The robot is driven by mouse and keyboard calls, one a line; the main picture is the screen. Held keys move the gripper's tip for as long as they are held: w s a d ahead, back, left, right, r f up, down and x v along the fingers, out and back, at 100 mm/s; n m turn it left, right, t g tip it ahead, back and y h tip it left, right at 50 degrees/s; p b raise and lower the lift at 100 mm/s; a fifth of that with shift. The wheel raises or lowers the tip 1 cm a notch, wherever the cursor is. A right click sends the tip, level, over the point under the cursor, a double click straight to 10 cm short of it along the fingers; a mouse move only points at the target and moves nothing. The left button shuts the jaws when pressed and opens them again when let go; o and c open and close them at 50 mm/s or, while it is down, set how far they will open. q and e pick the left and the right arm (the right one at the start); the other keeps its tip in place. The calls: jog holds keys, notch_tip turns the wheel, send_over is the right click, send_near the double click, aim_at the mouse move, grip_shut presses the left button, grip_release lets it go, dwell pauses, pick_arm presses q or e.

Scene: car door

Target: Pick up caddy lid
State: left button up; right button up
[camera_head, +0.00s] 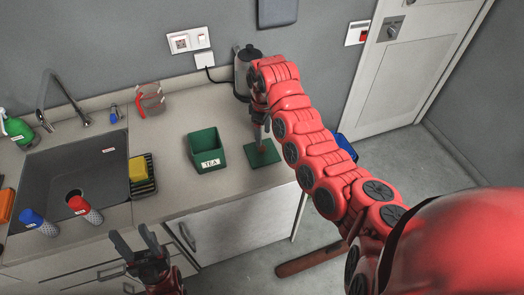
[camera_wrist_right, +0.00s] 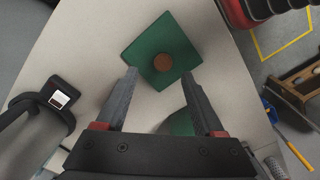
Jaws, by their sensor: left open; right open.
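The caddy lid (camera_head: 262,153) is a flat green square lying on the counter. In the right wrist view the lid (camera_wrist_right: 148,45) shows a round brown knob (camera_wrist_right: 162,62) in its middle. The green caddy (camera_head: 207,150) labelled TEA stands open, just left of the lid. My right gripper (camera_head: 262,135) points down above the lid; in its wrist view the open fingers (camera_wrist_right: 160,85) lie either side below the knob, with nothing between them. My left gripper (camera_head: 136,243) is open and empty, in front of the counter's near edge.
A kettle (camera_head: 242,72) stands behind the lid, by the wall. A sink (camera_head: 75,175), a yellow sponge (camera_head: 138,169) and red and blue shakers (camera_head: 85,208) are at the left. The counter between sponge and caddy is clear.

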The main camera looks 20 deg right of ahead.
aim_at(262, 147)
jog(key=shift+s+f+p, duration=0.1)
jog(key=shift+f+p, duration=0.25)
jog(key=shift+p, duration=0.05)
jog(key=shift+s+a+f+p, duration=0.1)
jog(key=shift+a+f+p, duration=0.05)
jog(key=shift+f+p, duration=0.4)
jog(key=shift+s+a+f+p, duration=0.1)
jog(key=shift+f+p, duration=0.25)
jog(key=shift+p, duration=0.3)
notch_tip(262, 147, down, 2)
jog(key=shift+w+f, duration=0.1)
jog(key=shift+f, duration=0.35)
grip_shut()
